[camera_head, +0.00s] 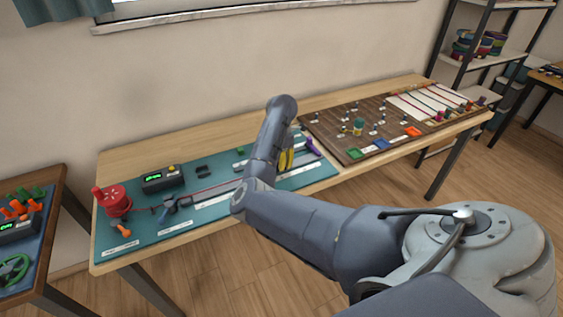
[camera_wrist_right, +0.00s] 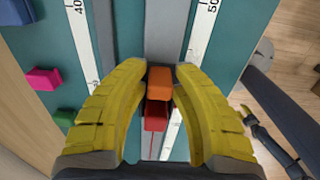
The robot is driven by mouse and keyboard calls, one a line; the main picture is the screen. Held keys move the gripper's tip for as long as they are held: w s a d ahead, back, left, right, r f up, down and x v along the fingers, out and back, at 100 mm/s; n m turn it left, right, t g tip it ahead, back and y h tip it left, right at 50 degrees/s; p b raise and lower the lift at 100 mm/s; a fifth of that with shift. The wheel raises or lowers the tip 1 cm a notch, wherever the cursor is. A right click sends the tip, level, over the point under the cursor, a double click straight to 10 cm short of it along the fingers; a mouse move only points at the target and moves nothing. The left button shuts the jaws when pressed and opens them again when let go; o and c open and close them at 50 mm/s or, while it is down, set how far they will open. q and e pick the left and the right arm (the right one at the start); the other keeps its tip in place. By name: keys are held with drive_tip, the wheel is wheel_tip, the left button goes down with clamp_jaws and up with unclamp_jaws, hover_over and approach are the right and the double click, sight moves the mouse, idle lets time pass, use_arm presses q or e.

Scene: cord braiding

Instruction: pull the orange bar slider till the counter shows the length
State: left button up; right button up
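In the right wrist view the orange slider (camera_wrist_right: 160,79) sits on a grey rail, with a red block (camera_wrist_right: 156,116) just behind it on the near side. My right gripper (camera_wrist_right: 160,68) is open, its yellow fingers on either side of the orange slider, with small gaps showing. In the head view my right gripper (camera_head: 286,160) is over the right part of the teal mat (camera_head: 200,232), and my arm hides the slider. The counter (camera_head: 161,179) is a dark box with green digits too small to read. My left gripper is not in view.
White scale strips (camera_wrist_right: 82,42) run beside the rail. A red spool (camera_head: 113,201) and a blue clamp-like piece (camera_head: 171,212) stand on the left of the mat. A brown peg board (camera_head: 340,150) lies to the right. Pink (camera_wrist_right: 44,80) and green blocks lie left in the wrist view.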

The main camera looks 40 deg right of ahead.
clamp_jaws()
drive_tip(key=d, duration=0.2)
drive_tip(key=s+d, duration=0.1)
drive_tip(key=d, duration=0.2)
drive_tip(key=o, duration=0.5)
unclamp_jaws()
